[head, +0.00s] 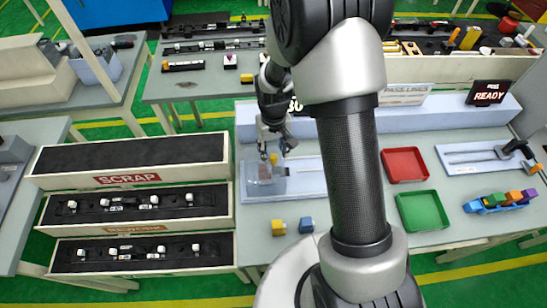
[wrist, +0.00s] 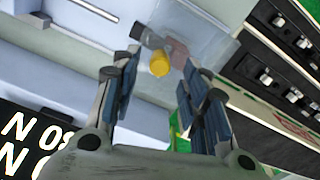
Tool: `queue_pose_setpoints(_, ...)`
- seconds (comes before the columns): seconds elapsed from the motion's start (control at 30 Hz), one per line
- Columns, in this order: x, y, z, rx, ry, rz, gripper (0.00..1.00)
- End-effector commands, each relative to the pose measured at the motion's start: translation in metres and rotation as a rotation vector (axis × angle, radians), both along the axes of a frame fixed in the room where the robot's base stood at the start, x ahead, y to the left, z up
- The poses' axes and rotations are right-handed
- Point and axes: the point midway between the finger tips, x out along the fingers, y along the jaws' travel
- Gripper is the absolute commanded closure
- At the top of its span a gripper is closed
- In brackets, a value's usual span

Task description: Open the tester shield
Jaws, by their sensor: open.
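The tester shield (head: 264,182) is a clear, see-through cover on the pale tester base on the bench, left of centre in the head view. It also shows in the wrist view (wrist: 208,38) and looks closed, though its glassy edges are hard to make out. A yellow round knob (wrist: 159,64) with a grey part behind it sits at the shield. My gripper (head: 272,156) is above the shield, pointing down. In the wrist view its open fingers (wrist: 160,78) stand either side of the knob's line, with the knob just beyond the tips; contact cannot be told.
A scrap bin (head: 128,179) and dark trays with several clips lie left of the tester. A yellow block (head: 279,227) and a blue block (head: 306,225) are in front. Red (head: 404,150) and green (head: 408,196) trays are right, beyond my arm. A READY sign (head: 488,93) stands behind.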

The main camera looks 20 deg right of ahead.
Motion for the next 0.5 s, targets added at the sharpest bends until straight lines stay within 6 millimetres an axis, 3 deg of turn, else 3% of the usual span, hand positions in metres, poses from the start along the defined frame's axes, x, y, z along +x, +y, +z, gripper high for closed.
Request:
queue_pose_setpoints(0.2, 0.0, 0.0, -0.035, 0.0, 0.002, 0.0, 0.59)
queue_pose_setpoints(0.5, 0.001, 0.0, -0.047, 0.0, -0.001, 0.0, 0.59)
